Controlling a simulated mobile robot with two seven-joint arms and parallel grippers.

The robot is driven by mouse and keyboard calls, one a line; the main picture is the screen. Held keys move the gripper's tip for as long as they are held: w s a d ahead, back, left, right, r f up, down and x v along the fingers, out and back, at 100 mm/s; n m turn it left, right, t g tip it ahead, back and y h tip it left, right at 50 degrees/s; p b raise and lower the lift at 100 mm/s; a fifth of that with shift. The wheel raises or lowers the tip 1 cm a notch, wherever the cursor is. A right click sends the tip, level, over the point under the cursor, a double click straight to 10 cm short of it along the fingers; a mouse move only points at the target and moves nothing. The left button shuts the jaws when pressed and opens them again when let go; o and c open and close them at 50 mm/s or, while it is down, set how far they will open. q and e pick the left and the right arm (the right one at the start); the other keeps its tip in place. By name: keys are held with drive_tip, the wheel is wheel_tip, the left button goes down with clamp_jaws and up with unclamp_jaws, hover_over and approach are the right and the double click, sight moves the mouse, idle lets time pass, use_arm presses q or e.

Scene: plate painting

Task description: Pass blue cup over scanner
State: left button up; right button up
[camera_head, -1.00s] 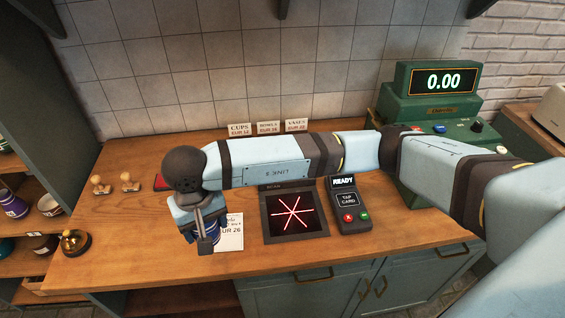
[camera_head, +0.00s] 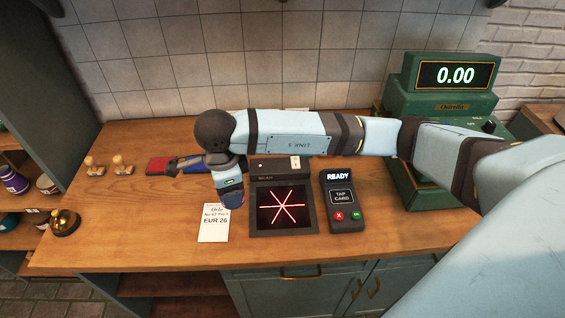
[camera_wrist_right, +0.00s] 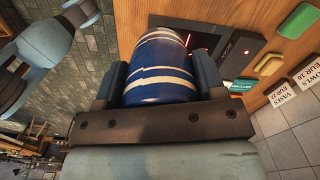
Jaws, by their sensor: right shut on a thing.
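The blue cup (camera_wrist_right: 160,75) has white stripes and lies sideways between the fingers of my right gripper (camera_wrist_right: 158,88) in the wrist view. In the head view only a small blue part of the cup (camera_head: 232,200) shows below my right gripper (camera_head: 229,186). The gripper is shut on it, just left of the scanner (camera_head: 255,228). The scanner is a dark framed plate with a red star of light lines. It also shows behind the cup in the wrist view (camera_wrist_right: 172,22). Whether the cup overlaps the scanner's edge is hard to tell. My left gripper is not in view.
An order card (camera_head: 214,224) marked EUR 26 lies left of the scanner. A card reader (camera_head: 340,203) showing READY stands right of it. A green register (camera_head: 440,105) reads 0.00. Two stamps (camera_head: 122,164), a red pad (camera_head: 160,165) and a bell (camera_head: 65,222) are at left.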

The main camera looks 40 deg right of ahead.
drive_tip(key=d+f+m+b, duration=0.4)
drive_tip(key=d+m, duration=1)
drive_tip(key=m, duration=1.3)
drive_tip(key=shift+w+d+f, duration=0.2)
drive_tip(key=shift+d+f, duration=0.2)
drive_tip(key=shift+f, duration=0.25)
drive_tip(key=shift+r, duration=0.15)
wheel_tip(320, 180, up, 5)
drive_tip(key=p, duration=0.2)
drive_tip(key=shift+p, duration=0.4)
